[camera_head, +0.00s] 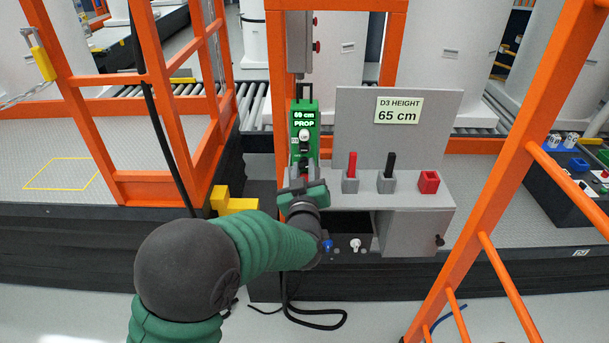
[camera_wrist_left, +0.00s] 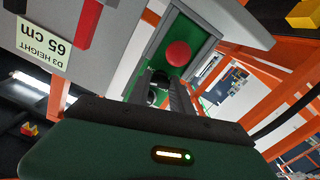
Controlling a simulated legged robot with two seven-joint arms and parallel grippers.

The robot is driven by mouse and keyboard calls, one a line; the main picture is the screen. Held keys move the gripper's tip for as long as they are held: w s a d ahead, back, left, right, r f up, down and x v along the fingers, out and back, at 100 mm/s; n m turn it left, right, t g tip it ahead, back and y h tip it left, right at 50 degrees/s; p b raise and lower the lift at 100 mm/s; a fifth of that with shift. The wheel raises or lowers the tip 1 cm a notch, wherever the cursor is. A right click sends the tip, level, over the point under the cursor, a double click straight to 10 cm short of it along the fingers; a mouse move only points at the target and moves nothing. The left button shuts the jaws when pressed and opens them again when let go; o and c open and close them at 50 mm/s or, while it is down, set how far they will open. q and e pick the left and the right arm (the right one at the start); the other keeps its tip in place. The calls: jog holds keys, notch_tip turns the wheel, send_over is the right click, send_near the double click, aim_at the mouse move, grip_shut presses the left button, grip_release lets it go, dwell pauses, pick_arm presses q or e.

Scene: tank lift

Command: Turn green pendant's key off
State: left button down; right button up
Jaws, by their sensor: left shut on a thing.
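In the left wrist view the fingers (camera_wrist_left: 168,88) are close together, shut on a small part at the pendant's face, which looks like the key. The fingers mostly hide it, and its turn position cannot be told. A red button (camera_wrist_left: 178,53) on the green pendant (camera_wrist_left: 200,42) is just beyond the fingers. My right gripper is out of view.
Right of the pendant stands a grey console (camera_head: 418,215) with a red-handled part (camera_head: 352,172), a black-handled part (camera_head: 387,172), a red block (camera_head: 429,182) and a "D3 HEIGHT 65 cm" sign (camera_head: 399,110). Orange frames (camera_head: 490,160) flank both sides. A black cable (camera_head: 315,318) lies on the floor.

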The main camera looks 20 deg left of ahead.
pick_arm(q)
jog(key=n+b, duration=0.4)
jog(key=shift+f+n, duration=0.35)
jog(key=shift+n, duration=0.05)
jog(key=n+b, duration=0.6)
jog(key=shift+r+n+b, duration=0.15)
jog(key=shift+n+b, duration=1.35)
jog(key=shift+n, duration=0.3)
